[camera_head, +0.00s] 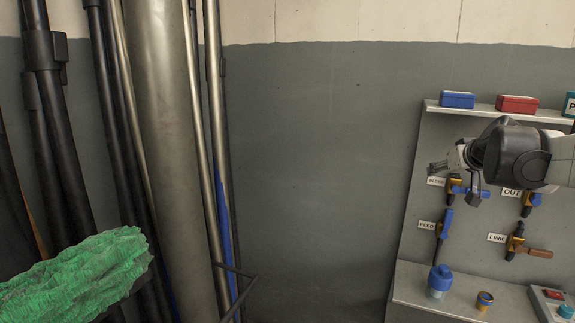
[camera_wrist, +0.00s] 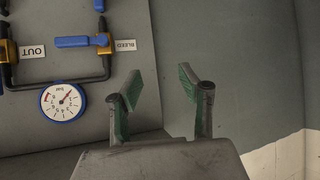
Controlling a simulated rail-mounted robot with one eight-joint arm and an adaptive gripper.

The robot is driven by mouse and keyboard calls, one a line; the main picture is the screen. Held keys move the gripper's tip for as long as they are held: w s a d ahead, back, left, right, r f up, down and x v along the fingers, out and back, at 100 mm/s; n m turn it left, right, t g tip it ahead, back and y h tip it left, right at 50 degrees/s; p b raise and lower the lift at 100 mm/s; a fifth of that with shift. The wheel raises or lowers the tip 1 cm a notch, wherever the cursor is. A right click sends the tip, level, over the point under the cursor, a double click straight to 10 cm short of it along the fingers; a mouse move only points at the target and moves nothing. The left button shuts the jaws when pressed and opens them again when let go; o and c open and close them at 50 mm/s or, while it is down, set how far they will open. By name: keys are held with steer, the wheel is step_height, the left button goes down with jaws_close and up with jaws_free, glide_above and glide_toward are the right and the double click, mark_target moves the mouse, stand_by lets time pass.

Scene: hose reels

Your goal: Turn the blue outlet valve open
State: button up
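The outlet valve beside the OUT label (camera_head: 511,193) has a blue handle (camera_head: 537,199) on a yellow and black body; my wrist partly hides it in the head view. In the wrist view, part of its yellow body (camera_wrist: 10,51) is cut off at the left edge, beside an upside-down OUT label (camera_wrist: 33,51). My gripper (camera_head: 456,182) is in front of the panel near the BLEED valve, left of the outlet valve. In the wrist view its green-padded fingers (camera_wrist: 161,85) are spread and empty, apart from any valve.
The BLEED valve (camera_wrist: 75,41) has a similar blue handle near my fingers. A gauge (camera_wrist: 63,101) hangs from the pipe. FEED (camera_head: 445,222) and LINK (camera_head: 515,241) valves sit lower. Boxes (camera_head: 457,99) line the shelf above; a blue-capped jar (camera_head: 439,281) stands below. Pipes (camera_head: 172,150) stand left.

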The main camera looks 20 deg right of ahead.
steer(key=s+a+f+n+g+y, duration=0.1)
steer(key=a+n, duration=0.1)
steer(key=a, duration=1)
steer(key=s+a+f+n+y, duration=0.1)
steer(key=s+a+y, duration=0.1)
steer(key=a, duration=1.1)
steer(key=s+a+f+g, duration=0.1)
steer(key=s+a+f, duration=0.5)
steer(key=s, duration=0.3)
steer(key=s+a+f+g+b, duration=0.1)
steer(key=s+a+f, duration=0.5)
steer(key=s+f, duration=0.2)
steer(key=shift+s+a+f+g, duration=0.2)
steer(key=shift+s+f+g, duration=0.1)
steer(key=shift+s, duration=0.3)
